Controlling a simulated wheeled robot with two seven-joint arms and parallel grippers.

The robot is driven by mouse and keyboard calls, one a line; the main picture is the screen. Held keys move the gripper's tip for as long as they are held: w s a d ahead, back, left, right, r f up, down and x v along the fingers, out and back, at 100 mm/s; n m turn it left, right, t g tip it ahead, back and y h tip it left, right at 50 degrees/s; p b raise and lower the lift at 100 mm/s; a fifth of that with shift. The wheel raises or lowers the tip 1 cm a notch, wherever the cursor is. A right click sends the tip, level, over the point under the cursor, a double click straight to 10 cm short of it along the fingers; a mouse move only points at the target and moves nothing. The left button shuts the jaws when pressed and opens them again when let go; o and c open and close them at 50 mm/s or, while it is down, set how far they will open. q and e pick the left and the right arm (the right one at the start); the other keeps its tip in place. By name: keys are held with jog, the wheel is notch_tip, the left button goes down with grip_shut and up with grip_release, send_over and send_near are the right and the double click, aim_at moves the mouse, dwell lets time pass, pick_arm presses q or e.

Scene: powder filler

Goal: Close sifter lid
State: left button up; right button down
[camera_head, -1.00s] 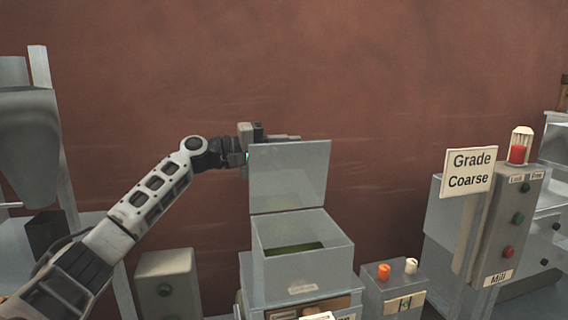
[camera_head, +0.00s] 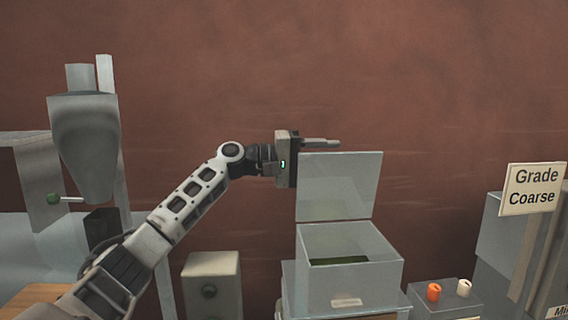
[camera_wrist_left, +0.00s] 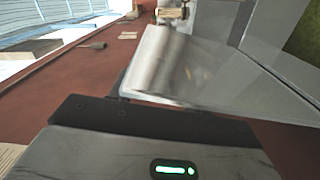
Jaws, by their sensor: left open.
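The sifter is a grey box (camera_head: 355,285) with an open top and some green material inside. Its translucent grey lid (camera_head: 340,190) stands open, about upright, along the box's back edge. My left gripper (camera_head: 322,142) is at the lid's upper left corner, with its fingers pointing right just above and behind the top edge. It is open and holds nothing that I can see. In the left wrist view, a translucent panel, apparently the lid (camera_wrist_left: 215,75), lies close in front of the gripper. Contact cannot be told. My right gripper is out of view.
A unit with orange (camera_head: 434,292) and white (camera_head: 464,287) knobs stands right of the sifter. The "Grade Coarse" sign (camera_head: 533,190) is farther right. A grey hopper (camera_head: 85,140) and a small control box (camera_head: 211,285) are on the left. The reddish wall is behind.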

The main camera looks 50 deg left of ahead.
pick_arm(q)
jog(key=b+v, duration=0.4)
jog(key=v, duration=0.9)
jog(key=shift+s+b, duration=0.15)
jog(key=shift+b, duration=0.2)
jog(key=shift+c, duration=0.3)
